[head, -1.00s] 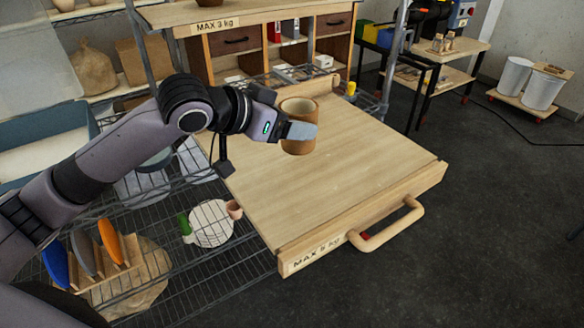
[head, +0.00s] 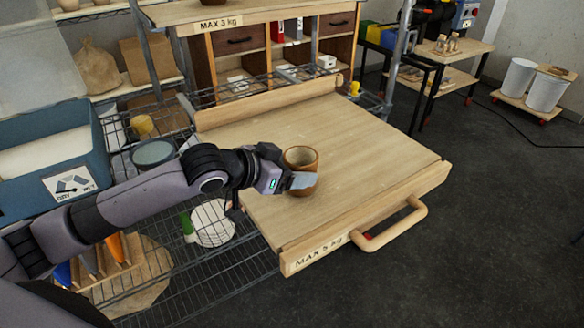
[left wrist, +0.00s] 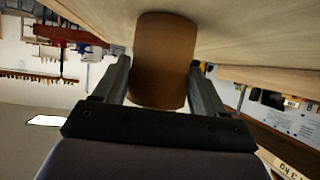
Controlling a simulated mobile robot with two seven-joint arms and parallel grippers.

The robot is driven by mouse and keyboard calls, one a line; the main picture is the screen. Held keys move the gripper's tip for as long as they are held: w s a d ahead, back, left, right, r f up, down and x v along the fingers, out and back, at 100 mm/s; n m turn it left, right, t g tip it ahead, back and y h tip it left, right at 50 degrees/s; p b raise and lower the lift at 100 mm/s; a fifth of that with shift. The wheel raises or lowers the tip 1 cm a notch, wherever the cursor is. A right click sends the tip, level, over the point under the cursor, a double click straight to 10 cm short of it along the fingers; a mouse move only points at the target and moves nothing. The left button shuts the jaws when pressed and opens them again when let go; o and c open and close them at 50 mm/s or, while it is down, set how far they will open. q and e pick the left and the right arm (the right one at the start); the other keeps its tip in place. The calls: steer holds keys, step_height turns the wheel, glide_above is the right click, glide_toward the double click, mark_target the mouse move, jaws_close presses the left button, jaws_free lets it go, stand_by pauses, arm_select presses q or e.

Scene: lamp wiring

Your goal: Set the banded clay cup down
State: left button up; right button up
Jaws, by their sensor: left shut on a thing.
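My right gripper is not in view.
The board has a raised back rail (head: 265,104) and a front handle (head: 390,224). The board is otherwise bare. A wire rack with a blue bin (head: 45,165) is at left. A shelf unit stands behind, and open floor (head: 490,220) lies right.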

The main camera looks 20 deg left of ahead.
arm_select(q)
steer(key=o, duration=1.2)
steer(key=shift+f, duration=0.1)
steer(key=shift+o, duration=0.2)
steer(key=v, duration=1.2)
